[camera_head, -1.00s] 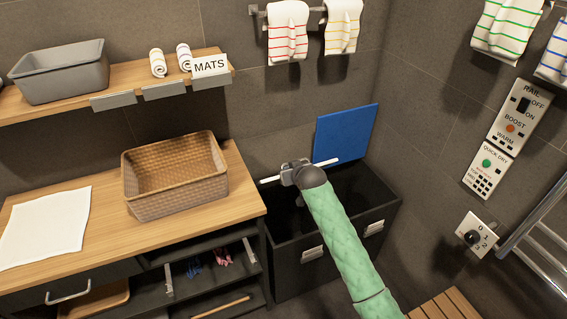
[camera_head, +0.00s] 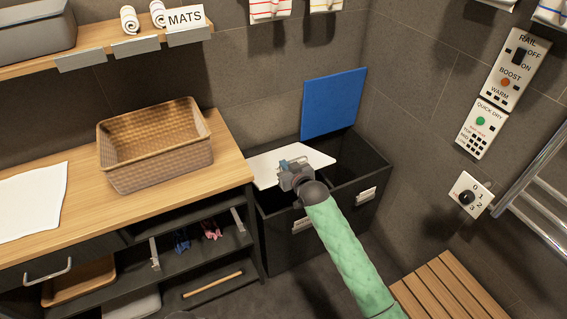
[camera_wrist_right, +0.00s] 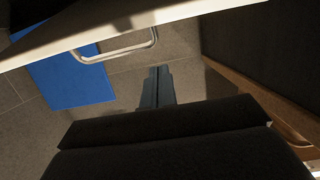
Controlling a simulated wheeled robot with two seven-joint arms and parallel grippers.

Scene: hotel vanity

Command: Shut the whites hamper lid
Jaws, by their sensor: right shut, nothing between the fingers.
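The white hamper lid (camera_head: 318,158) is tilted part-way down over the left compartment of the dark double hamper (camera_head: 285,233). A gap still shows below its front edge. In the right wrist view the white lid (camera_wrist_right: 150,14) crosses the top of the picture, with a pale bar handle (camera_wrist_right: 125,50). My right gripper (camera_head: 290,166) is shut and empty, in front of the lid and overlapping it in the head view. Its narrow grey fingers (camera_wrist_right: 157,88) show in the wrist view; whether they touch the lid I cannot tell. My left gripper is out of view.
The blue lid (camera_head: 333,103) stands upright behind the open right compartment. A wooden counter with a wicker basket (camera_head: 155,150) is on the left. A slatted wooden bench (camera_head: 450,290) stands at the lower right, below the wall controls and towel rail (camera_head: 535,180).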

